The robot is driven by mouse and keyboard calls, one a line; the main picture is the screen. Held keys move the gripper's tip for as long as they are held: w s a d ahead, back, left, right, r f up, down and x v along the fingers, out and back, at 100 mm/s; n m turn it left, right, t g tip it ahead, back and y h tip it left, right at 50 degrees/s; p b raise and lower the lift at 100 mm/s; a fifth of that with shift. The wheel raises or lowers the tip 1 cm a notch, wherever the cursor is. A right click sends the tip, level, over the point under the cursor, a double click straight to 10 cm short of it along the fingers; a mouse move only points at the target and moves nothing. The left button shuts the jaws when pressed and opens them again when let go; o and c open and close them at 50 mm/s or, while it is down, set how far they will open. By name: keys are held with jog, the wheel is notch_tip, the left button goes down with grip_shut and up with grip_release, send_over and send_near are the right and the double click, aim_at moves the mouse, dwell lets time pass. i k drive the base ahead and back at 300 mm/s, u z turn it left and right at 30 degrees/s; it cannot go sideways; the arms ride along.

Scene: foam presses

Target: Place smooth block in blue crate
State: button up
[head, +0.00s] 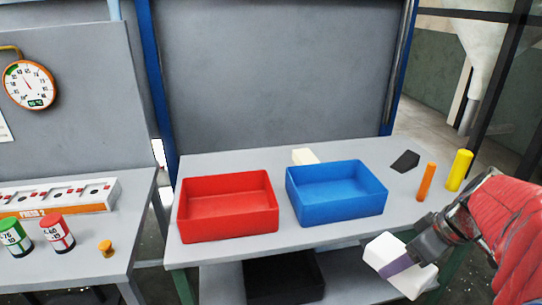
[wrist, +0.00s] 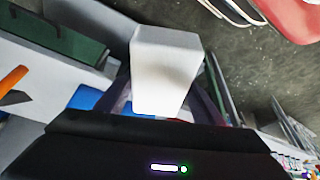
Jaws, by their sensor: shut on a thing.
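My gripper (head: 393,268) is shut on a white block (head: 385,250) at the lower right of the head view, in front of the table's right end. In the wrist view the white block (wrist: 165,68) fills the space between the jaws and looks smooth. The blue crate (head: 335,208) stands on the table, left of and beyond my gripper, and looks empty. In the wrist view a bit of blue (wrist: 88,98) shows, partly hidden behind my gripper. A second pale block (head: 304,156) lies behind the blue crate, partly hidden by it.
A red crate (head: 228,230) stands left of the blue one, also empty. A black wedge (head: 405,161), an orange cylinder (head: 427,182) and a yellow cylinder (head: 460,170) are on the right side of the table. A black bin (head: 284,284) sits on the lower shelf.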

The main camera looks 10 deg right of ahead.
aim_at(333, 190)
jog(key=i, duration=1.3)
jog(key=z, duration=0.05)
